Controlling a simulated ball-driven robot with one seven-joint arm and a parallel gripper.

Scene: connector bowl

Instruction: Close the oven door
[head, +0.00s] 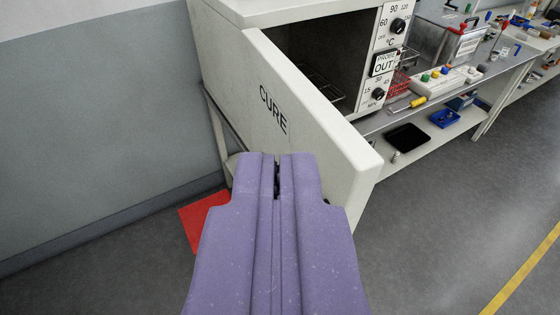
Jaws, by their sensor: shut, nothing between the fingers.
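The oven (246,12) is a cream box at the upper middle, with a dark inside, a wire rack and a control panel (387,62) with knobs on its right. Its door (333,148) is open. The door is a thick cream slab marked CURE, hinged at the left and swung out toward me. My gripper (277,158) is purple and shut, with nothing between its fingers. Its tips appear in front of the door's lower part, below the lettering, and hide part of it. I cannot tell whether they touch the door.
A grey wall (100,120) stands close on the left. A red patch (203,218) lies on the floor by it. A workbench with bins, a black tray (407,138) and a blue tray (445,118) runs along the right. Grey floor (450,230) is clear at the lower right.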

